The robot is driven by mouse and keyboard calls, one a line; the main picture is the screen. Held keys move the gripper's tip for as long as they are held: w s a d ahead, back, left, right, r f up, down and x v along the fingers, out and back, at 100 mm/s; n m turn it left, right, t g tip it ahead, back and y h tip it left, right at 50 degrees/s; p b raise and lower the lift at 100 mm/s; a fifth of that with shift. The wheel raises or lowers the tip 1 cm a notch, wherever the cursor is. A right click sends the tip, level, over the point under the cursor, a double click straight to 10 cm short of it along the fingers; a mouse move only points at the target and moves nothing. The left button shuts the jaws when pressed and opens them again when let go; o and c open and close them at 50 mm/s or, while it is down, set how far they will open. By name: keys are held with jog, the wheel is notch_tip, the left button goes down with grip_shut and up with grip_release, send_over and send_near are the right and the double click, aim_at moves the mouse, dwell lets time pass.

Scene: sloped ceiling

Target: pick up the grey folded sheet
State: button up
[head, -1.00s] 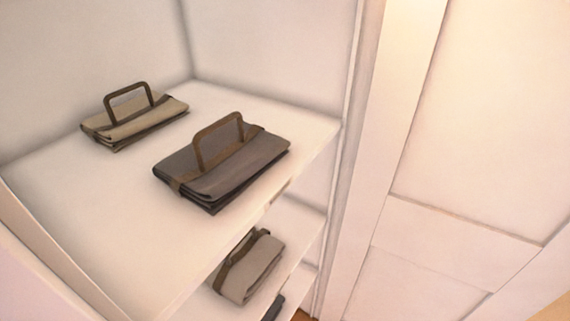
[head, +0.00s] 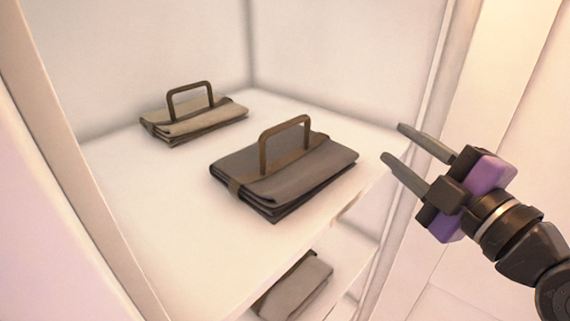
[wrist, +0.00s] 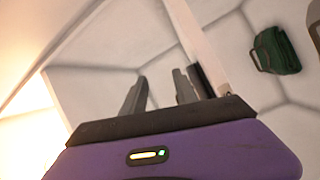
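The grey folded sheet (head: 290,178) lies on the upper shelf near its front edge in the head view. A brown strap runs around it and a brown handle (head: 284,141) stands up from its top. My gripper (head: 396,142) is to the right of the sheet, apart from it, with its two fingers spread and nothing between them. The fingers also show in the wrist view (wrist: 160,92), open and empty. I cannot make out the grey sheet in the wrist view.
A beige folded sheet (head: 195,119) with a handle lies farther back on the shelf (head: 150,215). Another folded sheet (head: 295,287) lies on the shelf below. Cabinet side panels stand left and right. A dark green folded item (wrist: 277,50) shows in the wrist view.

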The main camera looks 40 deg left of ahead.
jog(key=s+a+r+n+g, duration=0.1)
jog(key=a+r+n+g, duration=0.15)
jog(key=r+n, duration=0.2)
jog(key=n+g, duration=0.4)
send_near(288, 126)
jog(key=x, duration=0.3)
jog(key=shift+w+a+r+p, duration=0.15)
jog(key=shift+a+r+p, duration=0.1)
jog(key=shift+p, duration=0.05)
jog(key=p+x, duration=0.2)
jog(key=x, duration=0.4)
jog(key=shift+f, duration=0.15)
jog(key=shift+a+f+m, duration=0.2)
jog(key=shift+a+m, duration=0.05)
jog(key=shift+a, duration=0.3)
jog(key=shift+c, duration=0.2)
grip_shut()
